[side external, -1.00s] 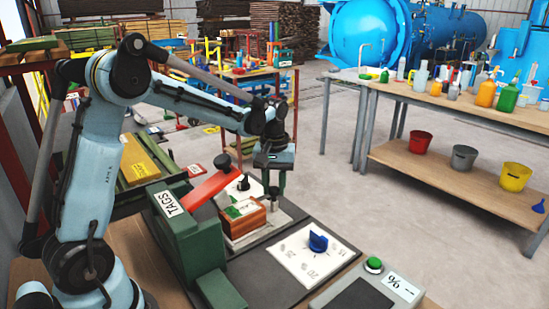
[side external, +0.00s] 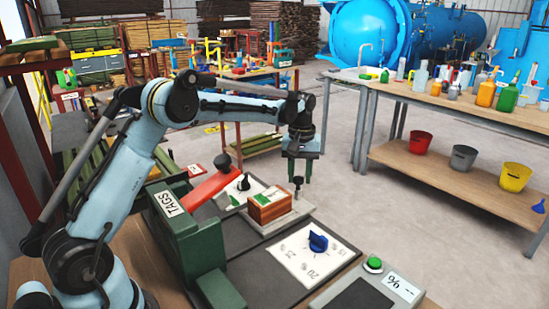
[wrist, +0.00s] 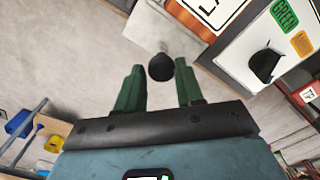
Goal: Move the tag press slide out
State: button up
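The tag press (side external: 190,235) is a green body with a "TAGS" label and a red lever (side external: 212,188). Its slide (side external: 285,219) is a pale plate carrying a wooden block (side external: 270,207), extending outward from the press. A black knob (side external: 298,182) stands at the slide's outer end. In the wrist view, the knob (wrist: 160,67) lies between my fingertips, with a gap on both sides. The pale slide plate (wrist: 160,35) shows beyond it. My gripper (wrist: 158,66) is open and empty. In the side view, my gripper (side external: 298,176) is by the knob, pointing down.
A white panel with a black dial (side external: 243,183) sits beside the slide. A blue dial (side external: 317,241) and a green-button box (side external: 373,264) are nearer the camera. Open floor lies beyond the slide. A bench (side external: 440,105) with bottles stands at the right.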

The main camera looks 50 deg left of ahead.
jog(key=o, duration=0.4)
notch_tip(320, 180, up, 12)
jog(key=shift+r, duration=0.1)
dwell(0.5)
jog(key=s+d+r+m+t, duration=0.2)
jog(key=s+d+m+t, duration=0.4)
jog(key=s, duration=0.5)
jog(key=s+d+f+m, duration=0.1)
jog(key=s+f, duration=0.1)
jog(key=s, duration=0.1)
jog(key=s+d+f+m, duration=0.1)
jog(key=s+f, duration=0.2)
jog(key=s, duration=0.1)
jog(key=s+d+f+m+t, duration=0.1)
jog(key=s+d+f, duration=0.1)
jog(key=s+f, duration=0.1)
jog(key=shift+s, duration=0.65)
